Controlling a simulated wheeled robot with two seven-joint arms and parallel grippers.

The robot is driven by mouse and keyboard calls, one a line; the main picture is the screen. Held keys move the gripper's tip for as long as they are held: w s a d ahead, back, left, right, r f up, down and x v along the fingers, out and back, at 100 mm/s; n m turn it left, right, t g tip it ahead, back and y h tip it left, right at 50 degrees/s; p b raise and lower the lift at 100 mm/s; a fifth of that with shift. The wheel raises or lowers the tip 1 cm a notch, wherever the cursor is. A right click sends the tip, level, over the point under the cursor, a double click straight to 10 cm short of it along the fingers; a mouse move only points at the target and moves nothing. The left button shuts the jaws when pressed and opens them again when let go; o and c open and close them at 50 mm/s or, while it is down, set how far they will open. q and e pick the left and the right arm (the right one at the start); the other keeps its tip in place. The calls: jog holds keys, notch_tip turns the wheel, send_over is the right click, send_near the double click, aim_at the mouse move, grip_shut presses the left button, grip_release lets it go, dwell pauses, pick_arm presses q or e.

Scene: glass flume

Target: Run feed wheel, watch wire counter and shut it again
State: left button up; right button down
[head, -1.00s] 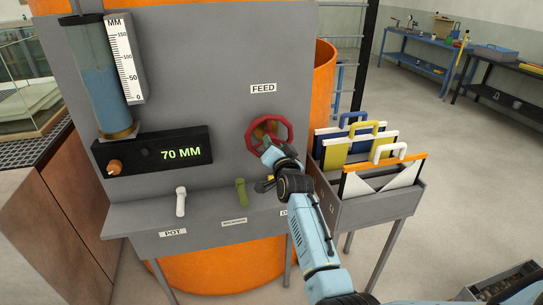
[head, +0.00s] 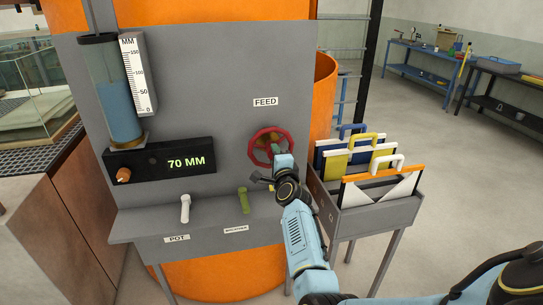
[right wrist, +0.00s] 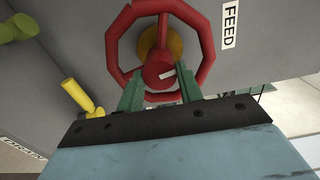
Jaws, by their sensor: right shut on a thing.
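The red feed wheel (head: 253,150) is on the grey panel under the FEED label (head: 265,102). It fills the top of the right wrist view (right wrist: 113,50), with a red hub and a pale mark on it. My right gripper (head: 277,152) is at the wheel. In the right wrist view its green fingers (right wrist: 160,90) stand on both sides of the hub, shut on the wheel. The black counter box (head: 140,163) reads 70 MM in green digits (head: 186,162). The clear tube (head: 120,118) holds blue water up to about the scale's middle (head: 140,75). My left gripper is out of view.
On the ledge below stand a white handle (head: 185,208) labelled POT and a green handle (head: 244,200). A yellow handle (right wrist: 80,98) shows near a DRAIN label. A grey rack (head: 375,215) of coloured-handled boards stands close right of my arm.

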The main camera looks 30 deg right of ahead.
jog(key=shift+m, duration=0.8)
jog(key=c, duration=0.9)
grip_release()
jog(key=shift+c, duration=0.2)
jog(key=shift+s+a, duration=0.1)
jog(key=v, duration=1.3)
jog(key=shift+s+f, duration=0.1)
